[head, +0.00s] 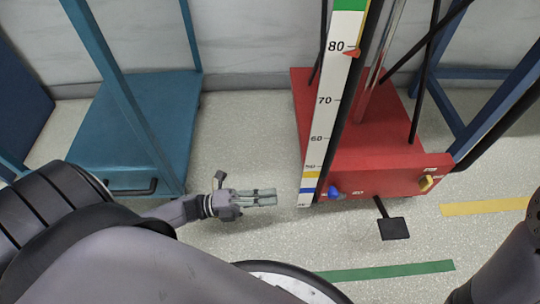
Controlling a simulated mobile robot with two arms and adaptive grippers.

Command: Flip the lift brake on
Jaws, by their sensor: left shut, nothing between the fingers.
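The red lift base (375,165) stands right of centre, with a tall mast and a numbered scale (326,100) on it. A black pedal (394,228) sticks out at floor level below. I cannot tell which of these is the brake, nor its setting. My left gripper (273,197) is shut and empty, pointing right over the floor. It is left of the scale's foot and the blue knob, apart from both. My right gripper is not in view; only part of my right arm shows at bottom right.
A teal cart (140,120) with upright posts stands to the left. Blue frame bars (500,85) rise behind the lift at right. A green floor strip (385,271) and a yellow one (485,207) lie in front.

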